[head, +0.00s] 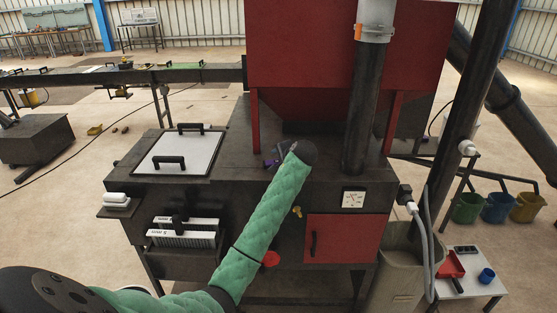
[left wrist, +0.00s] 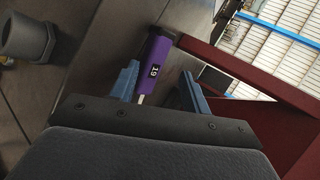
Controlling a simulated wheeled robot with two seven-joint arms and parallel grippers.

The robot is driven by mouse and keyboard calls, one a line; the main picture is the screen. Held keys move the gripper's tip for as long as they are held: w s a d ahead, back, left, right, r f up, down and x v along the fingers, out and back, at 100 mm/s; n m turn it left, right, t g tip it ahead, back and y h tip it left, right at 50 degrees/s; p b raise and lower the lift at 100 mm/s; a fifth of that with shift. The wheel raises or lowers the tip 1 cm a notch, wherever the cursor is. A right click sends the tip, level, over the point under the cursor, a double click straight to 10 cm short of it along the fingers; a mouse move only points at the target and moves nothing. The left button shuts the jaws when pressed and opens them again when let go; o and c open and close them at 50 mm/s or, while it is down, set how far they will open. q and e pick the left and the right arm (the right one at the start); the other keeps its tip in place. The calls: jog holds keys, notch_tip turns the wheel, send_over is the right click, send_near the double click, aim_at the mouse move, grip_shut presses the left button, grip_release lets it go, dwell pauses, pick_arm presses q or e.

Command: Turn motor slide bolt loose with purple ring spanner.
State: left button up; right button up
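The purple ring spanner (left wrist: 154,65) shows in the left wrist view as a purple handle marked 19, with a bit of bare metal at its near end. Its ring ends are not clear. My left gripper (left wrist: 160,85) has its two blue fingers apart, with the spanner between them. The spanner lies close by the left finger, and a clear gap separates it from the right finger. In the head view my left gripper (head: 276,157) is at the press top, with a small purple patch by it. The motor slide bolt cannot be made out. My right gripper is not in view.
The red hopper (head: 345,45) and its red legs rise just behind my left gripper. A dark pipe (head: 361,120) stands to its right. A white lid (head: 180,153) with black handles lies left on the press top. A grey round fitting (left wrist: 26,37) shows in the left wrist view.

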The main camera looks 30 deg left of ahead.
pick_arm(q)
jog(key=shift+d, duration=0.1)
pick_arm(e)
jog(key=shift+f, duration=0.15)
pick_arm(q)
jog(key=shift+s+d+r+b, duration=0.1)
jog(key=shift+s+d+b, duration=0.05)
jog(key=shift+d+b, duration=0.15)
jog(key=b+v, duration=0.2)
jog(key=v, duration=0.1)
jog(key=shift+s+d+r, duration=0.1)
jog(key=shift+d+r, duration=0.1)
jog(key=shift+d, duration=0.1)
jog(key=shift+b+v, duration=0.5)
jog(key=shift+v, duration=0.55)
jog(key=shift+s+d+r, duration=0.25)
jog(key=shift+d+r, duration=0.05)
jog(key=shift+r, duration=0.15)
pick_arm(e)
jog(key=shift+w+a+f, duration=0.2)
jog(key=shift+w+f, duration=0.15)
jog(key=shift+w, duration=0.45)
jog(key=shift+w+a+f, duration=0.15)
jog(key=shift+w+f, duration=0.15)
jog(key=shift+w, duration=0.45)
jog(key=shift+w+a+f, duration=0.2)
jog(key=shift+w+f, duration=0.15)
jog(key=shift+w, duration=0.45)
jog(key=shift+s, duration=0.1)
